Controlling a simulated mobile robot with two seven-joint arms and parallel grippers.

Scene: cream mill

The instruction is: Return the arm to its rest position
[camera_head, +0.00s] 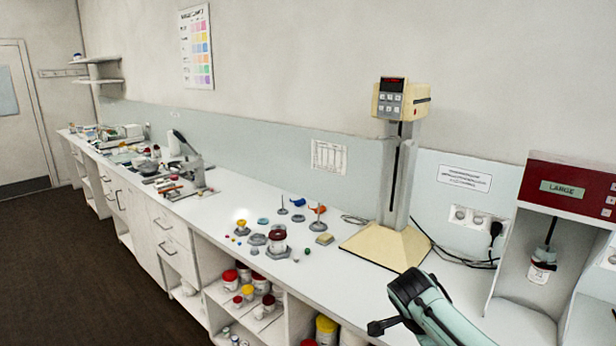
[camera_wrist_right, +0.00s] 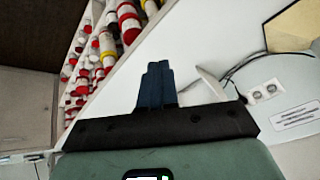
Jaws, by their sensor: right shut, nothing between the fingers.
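My right arm comes into the head view from the bottom right. Its right gripper (camera_head: 377,328) points left, close to the front edge of the white counter (camera_head: 343,287). In the right wrist view the dark blue fingers of this gripper (camera_wrist_right: 157,72) are pressed together with nothing between them. My left arm and gripper do not show in either view.
A beige mixer stand (camera_head: 385,245) rises behind my right arm. A red-topped machine (camera_head: 562,190) labelled LARGE stands at the right. Small jars and metal parts lie mid-counter. Open shelves below hold several red- and yellow-lidded containers (camera_head: 247,293). Bare counter surrounds the right gripper.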

